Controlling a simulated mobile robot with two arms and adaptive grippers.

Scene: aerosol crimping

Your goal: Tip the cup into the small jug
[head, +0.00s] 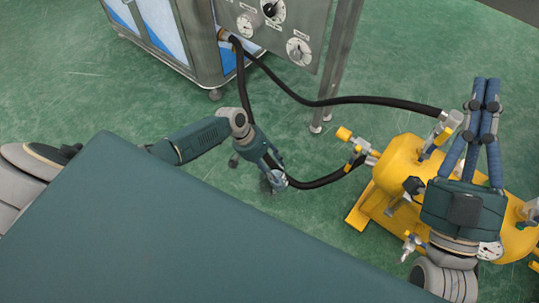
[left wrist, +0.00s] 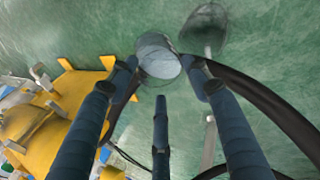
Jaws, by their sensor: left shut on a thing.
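My left gripper (head: 272,168) is shut on a small grey see-through cup (head: 278,180), out over the green floor. In the left wrist view the cup (left wrist: 158,57) sits between the blue fingertips, its round face towards the camera; I cannot tell if it holds anything. A dark, see-through rounded vessel (left wrist: 205,27) shows beyond it at upper right, apart from the cup in the picture; I cannot tell for sure that it is the small jug. My right gripper (head: 486,95) points up the picture over the yellow tank, its fingers close together and nothing visible between them.
A yellow tank (head: 400,162) with valves stands at the right. Black hoses (head: 335,101) run from it to a steel panel with dials (head: 270,25), and one passes close to the cup. My own dark green body fills the lower left. Green floor lies open between.

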